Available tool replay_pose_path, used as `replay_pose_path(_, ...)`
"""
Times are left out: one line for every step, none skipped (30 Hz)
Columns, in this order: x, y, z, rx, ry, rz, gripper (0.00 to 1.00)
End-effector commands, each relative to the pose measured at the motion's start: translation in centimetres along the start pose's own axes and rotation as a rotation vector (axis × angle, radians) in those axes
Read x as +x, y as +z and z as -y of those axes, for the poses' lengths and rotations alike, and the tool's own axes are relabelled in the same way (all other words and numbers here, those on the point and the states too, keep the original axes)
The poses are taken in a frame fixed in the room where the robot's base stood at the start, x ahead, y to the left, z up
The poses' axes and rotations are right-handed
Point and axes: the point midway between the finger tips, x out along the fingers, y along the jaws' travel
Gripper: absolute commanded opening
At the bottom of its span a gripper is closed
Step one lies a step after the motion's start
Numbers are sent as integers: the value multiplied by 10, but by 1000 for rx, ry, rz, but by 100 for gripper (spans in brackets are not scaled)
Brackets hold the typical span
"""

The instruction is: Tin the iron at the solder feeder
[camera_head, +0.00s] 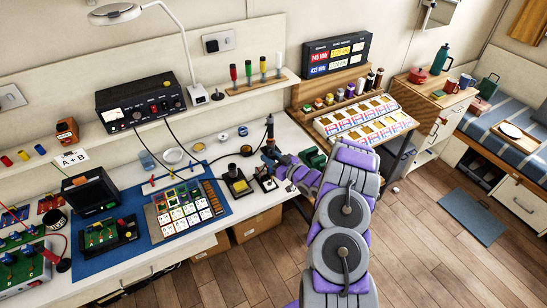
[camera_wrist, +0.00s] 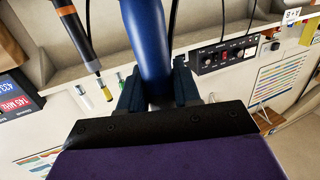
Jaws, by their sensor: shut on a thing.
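My gripper (camera_wrist: 157,88) is shut on a smooth blue cylinder (camera_wrist: 150,40), with one dark jaw on each side of it. The cylinder runs out of the top of the wrist view, so its far end is hidden; I cannot tell for sure whether it is the iron's handle. In the head view my gripper (camera_head: 270,153) is over the front edge of the bench. Close by, a dark upright tool (camera_head: 269,127) rises; in the wrist view a black tool with an orange band (camera_wrist: 74,30) is apart from the jaws. I cannot identify the solder feeder with certainty.
A black stand with a yellow pad (camera_head: 238,182) is left of my gripper, beside a small black-based stand (camera_head: 266,183). A blue mat (camera_head: 152,200) carries a card grid. A black power supply (camera_head: 140,104) sits on the shelf. The wooden floor (camera_head: 430,240) at right is mostly clear.

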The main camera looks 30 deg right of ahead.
Motion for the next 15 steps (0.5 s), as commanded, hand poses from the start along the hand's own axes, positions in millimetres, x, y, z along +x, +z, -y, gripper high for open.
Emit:
replay_pose_path(-1,1,-2,2,1,-1,0)
replay_pose_path(-1,1,-3,4,2,-1,0)
replay_pose_path(-2,2,-5,7,2,-1,0)
replay_pose_path(-3,2,-6,8,2,-1,0)
replay_pose_path(-3,2,-6,9,2,-2,0)
replay_pose_path(-3,2,-6,10,2,-2,0)
replay_pose_path(-3,3,-6,11,2,-2,0)
replay_pose_path(-3,3,-6,11,2,-3,0)
replay_pose_path(-3,2,-6,12,2,-3,0)
replay_pose_path(-2,2,-5,12,2,-3,0)
replay_pose_path(-2,2,-4,11,2,-3,0)
replay_pose_path(-1,2,-2,10,1,-3,0)
replay_pose_path(-1,1,0,8,1,-3,0)
replay_pose_path(0,0,1,7,1,-3,0)
replay_pose_path(1,0,3,6,1,-3,0)
